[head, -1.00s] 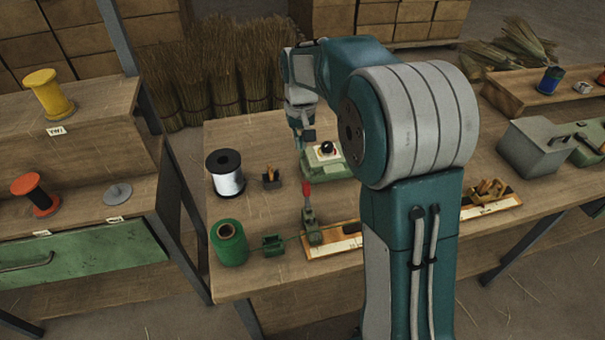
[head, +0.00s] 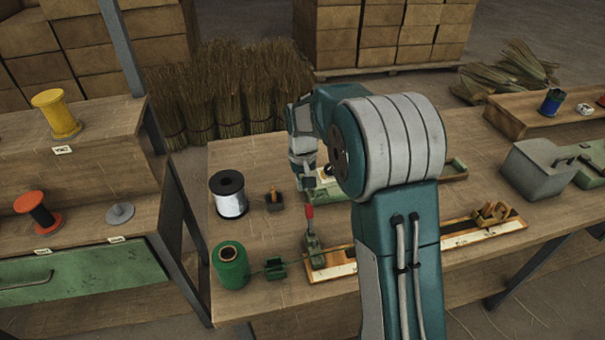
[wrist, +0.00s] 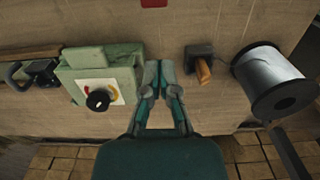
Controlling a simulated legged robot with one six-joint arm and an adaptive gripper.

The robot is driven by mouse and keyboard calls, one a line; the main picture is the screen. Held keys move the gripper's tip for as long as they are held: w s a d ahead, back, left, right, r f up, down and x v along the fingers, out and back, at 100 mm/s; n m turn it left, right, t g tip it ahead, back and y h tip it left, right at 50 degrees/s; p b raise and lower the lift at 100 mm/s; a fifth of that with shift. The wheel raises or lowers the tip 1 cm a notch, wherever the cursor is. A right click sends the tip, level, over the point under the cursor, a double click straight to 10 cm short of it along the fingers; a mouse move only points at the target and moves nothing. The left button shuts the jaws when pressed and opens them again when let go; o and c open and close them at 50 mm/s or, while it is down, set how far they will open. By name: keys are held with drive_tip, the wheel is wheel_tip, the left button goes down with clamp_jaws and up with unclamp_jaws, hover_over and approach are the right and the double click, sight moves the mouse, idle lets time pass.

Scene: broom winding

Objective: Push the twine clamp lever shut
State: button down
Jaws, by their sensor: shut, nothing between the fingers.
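The twine clamp (head: 315,257) is a small green block at the near left end of a long wooden board. Its lever, with a red handle (head: 309,214), stands upright. In the wrist view only a red patch, likely the handle (wrist: 153,3), shows at the top edge. My gripper (head: 308,182) is above the bench, just behind the red handle in the head view, and apart from it as far as I can tell. In the wrist view my gripper (wrist: 159,68) has its fingers together with nothing between them.
A green box with a dial (wrist: 98,98) stands beside my gripper. A dark block with a wooden peg (head: 274,200) and a silver wire spool (head: 229,195) are to the left. A green twine spool (head: 230,266) and small green guide (head: 275,268) stand left of the clamp.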

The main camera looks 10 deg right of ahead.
sight(309, 211)
drive_tip(key=shift+s+f, duration=0.35)
drive_tip(key=shift+s, duration=0.3)
drive_tip(key=shift+s+f, duration=0.35)
drive_tip(key=shift+s, duration=0.3)
drive_tip(key=shift+s+f, duration=0.35)
drive_tip(key=shift+s, duration=0.3)
